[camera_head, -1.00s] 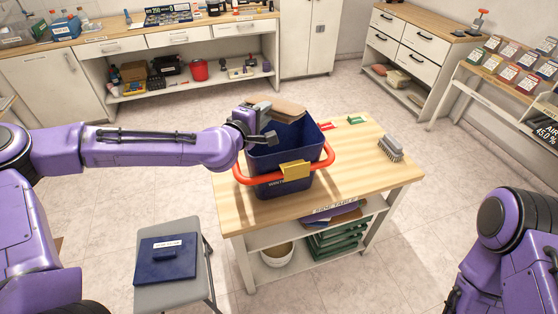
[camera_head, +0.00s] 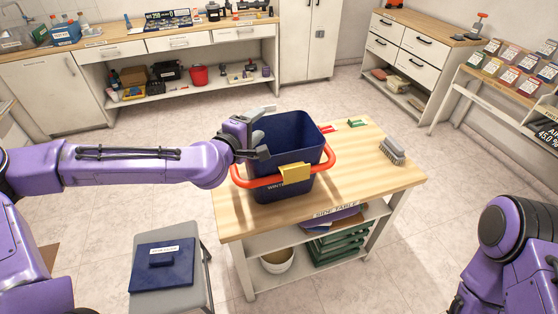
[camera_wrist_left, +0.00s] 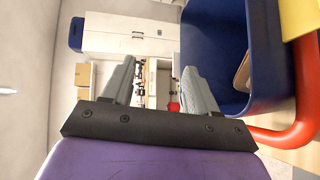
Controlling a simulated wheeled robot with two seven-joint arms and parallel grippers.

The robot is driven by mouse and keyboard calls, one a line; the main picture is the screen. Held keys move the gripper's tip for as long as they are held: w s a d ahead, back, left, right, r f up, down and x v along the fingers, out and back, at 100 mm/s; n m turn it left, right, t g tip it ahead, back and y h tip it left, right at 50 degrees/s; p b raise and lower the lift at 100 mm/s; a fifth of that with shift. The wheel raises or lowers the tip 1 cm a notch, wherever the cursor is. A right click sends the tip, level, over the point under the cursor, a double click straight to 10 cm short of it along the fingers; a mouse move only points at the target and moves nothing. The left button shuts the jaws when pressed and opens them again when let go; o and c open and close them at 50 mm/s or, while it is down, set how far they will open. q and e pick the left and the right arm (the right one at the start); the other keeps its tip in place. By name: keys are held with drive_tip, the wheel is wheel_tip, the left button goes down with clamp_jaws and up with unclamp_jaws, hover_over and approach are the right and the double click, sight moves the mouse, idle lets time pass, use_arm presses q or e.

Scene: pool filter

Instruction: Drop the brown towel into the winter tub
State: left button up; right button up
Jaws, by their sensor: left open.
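The winter tub (camera_head: 300,157), dark blue with an orange-red handle and a yellow block on its front, stands on the side table. My left gripper (camera_head: 257,132) is open at the tub's left rim, with nothing between its fingers. In the left wrist view the open fingers (camera_wrist_left: 152,85) are beside the tub (camera_wrist_left: 215,40). A tan-brown edge of the towel (camera_wrist_left: 242,72) shows inside the tub there; the rest is hidden. In the head view the tub's walls hide the towel. My right gripper is out of view.
The wooden side table (camera_head: 350,185) also holds a grey brush (camera_head: 392,150) and small red and green items behind the tub. A grey stool with a dark blue lid (camera_head: 163,264) stands at the front left.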

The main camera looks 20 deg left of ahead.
use_arm(q)
drive_tip(key=v, duration=0.7)
drive_tip(key=s+d+f+m+g+y+b, duration=0.1)
drive_tip(key=s+f+g, duration=0.35)
drive_tip(key=f, duration=0.85)
drive_tip(key=s+f+g+y+b, duration=0.1)
drive_tip(key=s+f+g, duration=0.3)
drive_tip(key=f, duration=0.8)
drive_tip(key=s+a+f+m+g+y+b, duration=0.1)
drive_tip(key=s+a+f+m, duration=0.3)
drive_tip(key=s+f, duration=0.4)
drive_tip(key=s+a+f+m+g+y+b, duration=0.1)
drive_tip(key=s+a+f+m+g+y, duration=0.2)
drive_tip(key=s+f, duration=0.6)
drive_tip(key=s+a+m, duration=0.1)
drive_tip(key=s, duration=0.3)
drive_tip(key=shift+s+a+f+b, duration=0.3)
drive_tip(key=shift+s+a+b, duration=0.05)
drive_tip(key=shift+s, duration=0.05)
